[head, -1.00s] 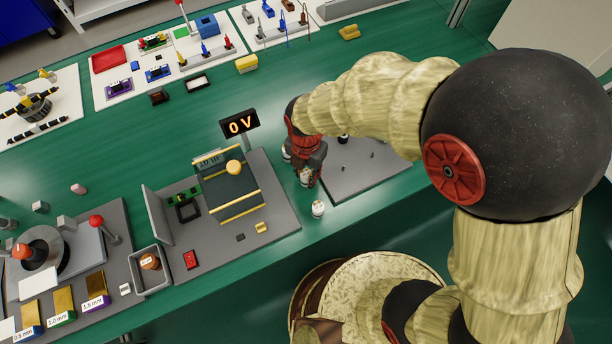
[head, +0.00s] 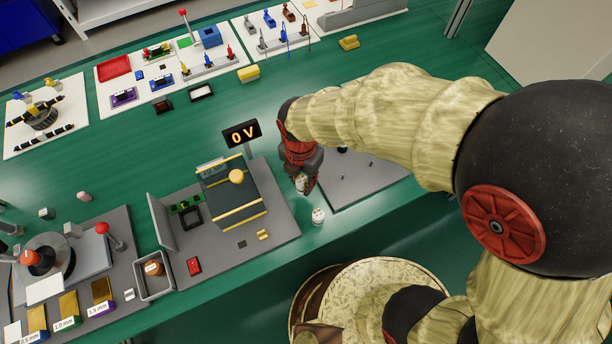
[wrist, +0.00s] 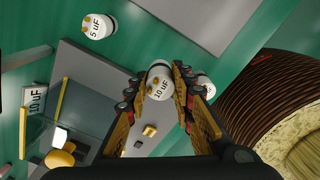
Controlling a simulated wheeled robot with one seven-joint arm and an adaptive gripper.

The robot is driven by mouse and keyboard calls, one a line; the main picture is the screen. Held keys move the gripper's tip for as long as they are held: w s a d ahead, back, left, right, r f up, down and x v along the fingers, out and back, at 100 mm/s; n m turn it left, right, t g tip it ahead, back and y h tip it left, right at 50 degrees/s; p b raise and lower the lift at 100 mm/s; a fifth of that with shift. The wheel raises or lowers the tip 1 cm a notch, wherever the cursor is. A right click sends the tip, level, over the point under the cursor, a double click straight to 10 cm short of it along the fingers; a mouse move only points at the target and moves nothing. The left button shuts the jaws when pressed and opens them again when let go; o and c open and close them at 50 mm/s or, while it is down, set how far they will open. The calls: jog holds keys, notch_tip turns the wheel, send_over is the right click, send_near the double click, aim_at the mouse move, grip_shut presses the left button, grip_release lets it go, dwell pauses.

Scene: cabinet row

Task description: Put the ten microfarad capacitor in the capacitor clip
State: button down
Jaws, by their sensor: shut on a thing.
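My gripper (head: 303,186) is shut on the white ten microfarad capacitor (wrist: 160,84). In the wrist view its "10 uF" label and brass terminals show between the fingers. In the head view the gripper hangs just right of a grey fixture board (head: 285,222), and the held capacitor is mostly hidden. A small yellow part that looks like the capacitor clip (head: 263,235) sits near the board's front edge; it also shows in the wrist view (wrist: 150,131), below the capacitor and apart from it. A "10 uF" sign (wrist: 35,99) stands at left in the wrist view.
A "5 uF" capacitor (wrist: 97,25) stands apart. Another white can (head: 318,217) is on the green bench close to the gripper. A dark box with yellow rails (head: 233,195) and a "0 V" display (head: 241,133) rise on the left. A grey plate (head: 365,178) lies right.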

jog(key=s+a+r+p, duration=0.3)
jog(key=s+r, duration=0.4)
jog(key=s, duration=0.3)
jog(key=shift+s+a+r+p, duration=0.2)
jog(key=shift+a+p, duration=0.15)
jog(key=shift+a, duration=0.45)
